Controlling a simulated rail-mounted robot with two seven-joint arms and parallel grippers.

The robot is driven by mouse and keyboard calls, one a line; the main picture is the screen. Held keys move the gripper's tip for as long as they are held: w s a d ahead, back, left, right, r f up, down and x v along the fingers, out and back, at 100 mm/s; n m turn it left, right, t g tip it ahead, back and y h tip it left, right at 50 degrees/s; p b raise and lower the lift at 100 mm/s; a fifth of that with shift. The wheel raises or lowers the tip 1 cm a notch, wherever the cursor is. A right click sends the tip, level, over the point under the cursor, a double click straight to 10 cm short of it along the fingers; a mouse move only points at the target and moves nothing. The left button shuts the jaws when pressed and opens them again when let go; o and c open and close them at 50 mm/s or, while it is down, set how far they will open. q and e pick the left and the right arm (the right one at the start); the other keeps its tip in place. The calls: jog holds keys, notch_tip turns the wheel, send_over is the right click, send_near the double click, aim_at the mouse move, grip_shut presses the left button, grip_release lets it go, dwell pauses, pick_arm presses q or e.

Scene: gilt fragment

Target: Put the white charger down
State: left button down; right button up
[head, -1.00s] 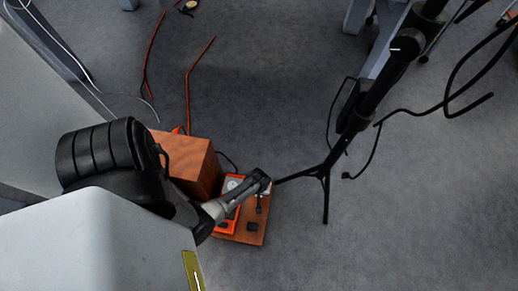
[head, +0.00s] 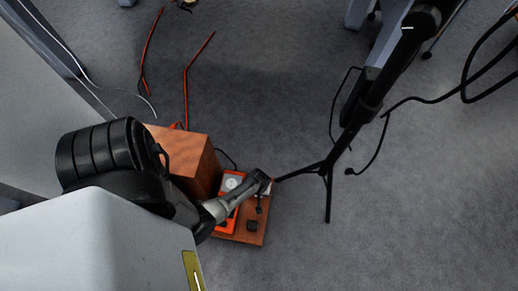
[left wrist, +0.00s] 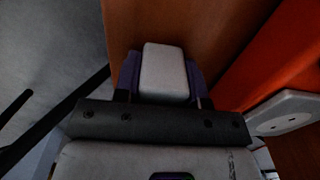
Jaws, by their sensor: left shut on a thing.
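The white charger (left wrist: 165,72) is a small pale block between the dark purple fingers of my left gripper (left wrist: 160,78) in the left wrist view. The gripper is shut on it, over a brown wooden surface (left wrist: 215,25). I cannot tell whether the charger touches the wood. In the head view my left gripper (head: 262,181) is over the wooden board (head: 243,236), at the right side of an orange device (head: 227,217). The charger is mostly hidden there. My right gripper is not in view.
A wooden box (head: 178,153) stands behind the board. Small black items (head: 251,226) lie on the board. A black stand (head: 372,95) has its legs close to the gripper on the right. Red cables (head: 187,85) lie on the grey floor.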

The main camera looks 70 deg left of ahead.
pick_arm(q)
jog(key=shift+f, duration=0.2)
jog(key=c, duration=0.7)
grip_release()
notch_tip(320, 180, up, 12)
jog(key=p, duration=0.8)
jog(key=shift+p, duration=0.3)
jog(key=shift+r+p, duration=0.4)
jog(key=shift+r, duration=0.2)
